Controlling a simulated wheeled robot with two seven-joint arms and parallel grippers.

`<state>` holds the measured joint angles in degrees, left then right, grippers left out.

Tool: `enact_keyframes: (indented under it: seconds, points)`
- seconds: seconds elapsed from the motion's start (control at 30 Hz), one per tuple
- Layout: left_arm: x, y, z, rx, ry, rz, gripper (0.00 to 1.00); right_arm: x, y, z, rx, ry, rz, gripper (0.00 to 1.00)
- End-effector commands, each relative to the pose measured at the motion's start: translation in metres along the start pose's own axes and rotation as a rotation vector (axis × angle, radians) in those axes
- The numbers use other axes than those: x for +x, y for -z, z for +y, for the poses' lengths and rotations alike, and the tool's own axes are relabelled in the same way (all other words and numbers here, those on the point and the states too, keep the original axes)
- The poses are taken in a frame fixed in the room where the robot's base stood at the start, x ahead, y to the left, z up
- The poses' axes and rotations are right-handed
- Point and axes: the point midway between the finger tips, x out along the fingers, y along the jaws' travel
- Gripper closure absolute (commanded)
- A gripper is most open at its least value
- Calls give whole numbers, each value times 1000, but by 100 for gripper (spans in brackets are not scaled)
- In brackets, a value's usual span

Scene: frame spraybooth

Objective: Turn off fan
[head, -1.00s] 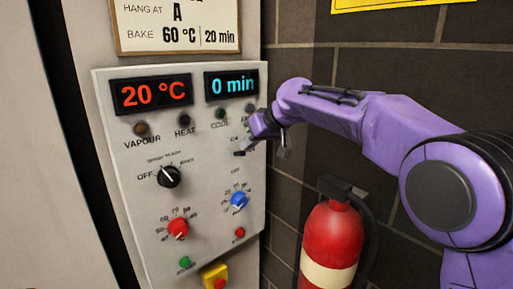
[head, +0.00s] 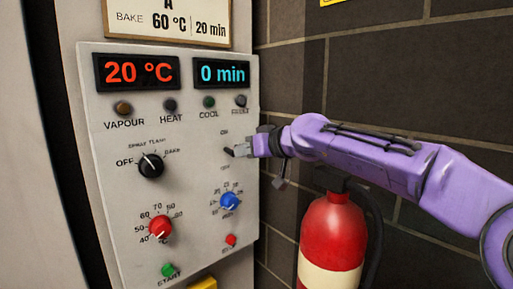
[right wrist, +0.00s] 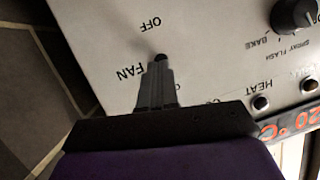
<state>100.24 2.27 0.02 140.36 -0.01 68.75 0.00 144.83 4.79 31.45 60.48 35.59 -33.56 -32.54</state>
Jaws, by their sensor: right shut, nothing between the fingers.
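The fan switch (head: 229,151) is a small dark toggle on the right side of the grey control panel (head: 190,130), between its ON and OFF labels. My right gripper (head: 240,151) is shut and empty, with its fingertips at the toggle. In the right wrist view, the closed fingertips (right wrist: 158,68) cover most of the toggle, and only its dark tip (right wrist: 160,57) shows beyond them. The FAN and OFF lettering is readable there, upside down. I cannot tell which way the lever is thrown or whether the fingers touch it. My left gripper is not in view.
The panel has a black selector knob (head: 151,165), a red knob (head: 159,228), a blue knob (head: 230,201), a green START button (head: 168,270) and a red button (head: 231,240). A red fire extinguisher (head: 332,240) stands below my right arm, before the brick wall.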

Motion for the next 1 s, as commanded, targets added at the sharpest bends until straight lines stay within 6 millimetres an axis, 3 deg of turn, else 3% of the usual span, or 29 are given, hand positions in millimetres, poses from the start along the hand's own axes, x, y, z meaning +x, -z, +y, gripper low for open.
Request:
enact_keyframes:
  seconds: [0.1, 0.5, 1.0]
  points:
    - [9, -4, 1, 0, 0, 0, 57, 2, -5, -1, -3, 2, 0, 100]
    - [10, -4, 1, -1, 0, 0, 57, 1, -8, 1, 0, -2, -2, 100]
    - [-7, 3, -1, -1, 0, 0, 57, -4, 8, -2, 0, -2, -3, 100]
